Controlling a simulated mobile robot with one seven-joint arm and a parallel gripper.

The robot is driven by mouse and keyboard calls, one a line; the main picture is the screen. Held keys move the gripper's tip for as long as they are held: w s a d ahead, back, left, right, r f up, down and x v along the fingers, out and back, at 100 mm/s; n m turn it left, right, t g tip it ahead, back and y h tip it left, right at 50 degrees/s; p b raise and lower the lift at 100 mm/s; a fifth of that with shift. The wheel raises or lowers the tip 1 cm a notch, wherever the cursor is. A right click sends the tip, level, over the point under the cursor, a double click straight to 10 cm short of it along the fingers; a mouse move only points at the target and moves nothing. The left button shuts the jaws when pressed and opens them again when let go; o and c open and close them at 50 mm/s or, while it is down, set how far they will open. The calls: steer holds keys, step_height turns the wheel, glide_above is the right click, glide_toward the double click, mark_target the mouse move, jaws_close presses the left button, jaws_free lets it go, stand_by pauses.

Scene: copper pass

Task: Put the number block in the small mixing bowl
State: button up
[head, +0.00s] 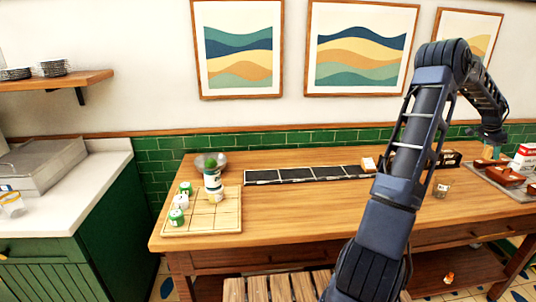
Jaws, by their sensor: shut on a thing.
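My gripper (494,142) is at the far right, above the right end of the wooden table. It is shut on a small tan block (494,152), mostly covered by the fingers; it may be the number block, but no number is readable. A small grey metal bowl (222,157), likely the small mixing bowl, stands at the table's back left, far from my gripper. A white container with a dark band and something green stand in front of or in it; I cannot tell which.
A long black segmented strip (297,175) runs along the back. A tray with reddish-brown dishes (507,176) is at the right. The table's middle front is clear.

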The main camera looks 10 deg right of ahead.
steer(key=w+a+n+t, duration=0.1)
steer(key=w+a+n, duration=0.2)
steer(key=w+a, duration=0.95)
steer(key=w+a+n+t, duration=0.1)
steer(key=w+a+n, duration=0.1)
steer(key=w+a, duration=1)
steer(key=w+a+n+t+y, duration=0.1)
steer(key=w+a+n, duration=0.2)
steer(key=w+a, duration=0.9)
steer(key=w+a+n, duration=0.2)
steer(key=w+a, duration=0.6)
steer(key=a, duration=0.8)
steer(key=w+a+n+t+y, duration=0.25)
steer(key=a+n, duration=0.25)
steer(key=a, duration=2.8)
steer(key=s+a+n, duration=0.2)
steer(key=s+a, duration=0.1)
steer(key=a, duration=0.9)
steer(key=s+a+n, duration=0.1)
steer(key=s+a, duration=0.2)
steer(key=a, duration=0.8)
steer(key=s+a+n, duration=0.2)
steer(key=s+a, duration=0.1)
steer(key=a, duration=0.9)
steer(key=shift+y, duration=0.45)
steer(key=f, duration=1.9)
steer(key=shift+s+d, duration=0.15)
steer(key=shift+d, duration=0.1)
steer(key=shift+f+g, duration=0.2)
steer(key=shift+g, duration=0.05)
